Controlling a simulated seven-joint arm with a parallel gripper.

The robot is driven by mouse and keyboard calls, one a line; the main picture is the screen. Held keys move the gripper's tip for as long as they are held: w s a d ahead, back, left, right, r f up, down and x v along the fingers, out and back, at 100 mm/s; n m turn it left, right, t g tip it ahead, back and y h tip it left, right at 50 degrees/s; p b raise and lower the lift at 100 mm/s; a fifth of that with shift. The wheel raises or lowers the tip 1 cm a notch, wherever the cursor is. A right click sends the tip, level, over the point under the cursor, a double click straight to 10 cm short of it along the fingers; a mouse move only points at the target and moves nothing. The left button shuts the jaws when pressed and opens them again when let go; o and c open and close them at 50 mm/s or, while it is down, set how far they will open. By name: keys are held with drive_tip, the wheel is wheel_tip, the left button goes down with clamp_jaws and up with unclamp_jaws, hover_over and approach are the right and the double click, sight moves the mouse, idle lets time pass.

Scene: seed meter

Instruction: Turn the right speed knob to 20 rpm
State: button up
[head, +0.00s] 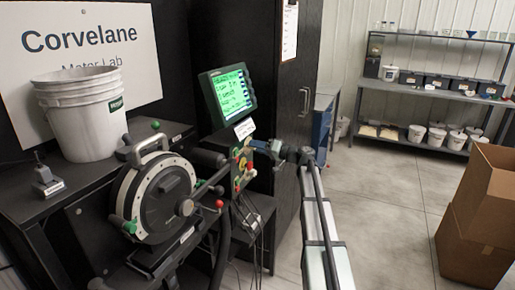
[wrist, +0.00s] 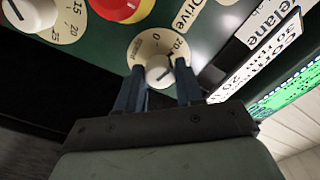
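The control panel (head: 243,165) stands below the green-lit monitor in the head view. In the wrist view a cream speed knob (wrist: 160,70) sits on a round cream dial (wrist: 146,43), next to the label "Drive". Large digits that look like 20 show at the dial's right edge. A short dark mark shows near there; the exact setting is too small to read. My gripper (wrist: 160,72) has its two blue fingers on either side of this knob, close against it. In the head view my gripper (head: 287,153) is at the panel's right side.
A red button (wrist: 118,8) and another cream knob (wrist: 32,14) lie to the left in the wrist view. The monitor (head: 229,93) is just above the panel. The round seed meter (head: 155,200) and a white bucket (head: 84,115) are left. Cardboard boxes (head: 478,215) stand right, with clear floor between.

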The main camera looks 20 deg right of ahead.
drive_tip(key=o, duration=0.4)
drive_tip(key=v, duration=1.4)
drive_tip(key=shift+w+m, duration=0.1)
drive_tip(key=shift+m, duration=0.2)
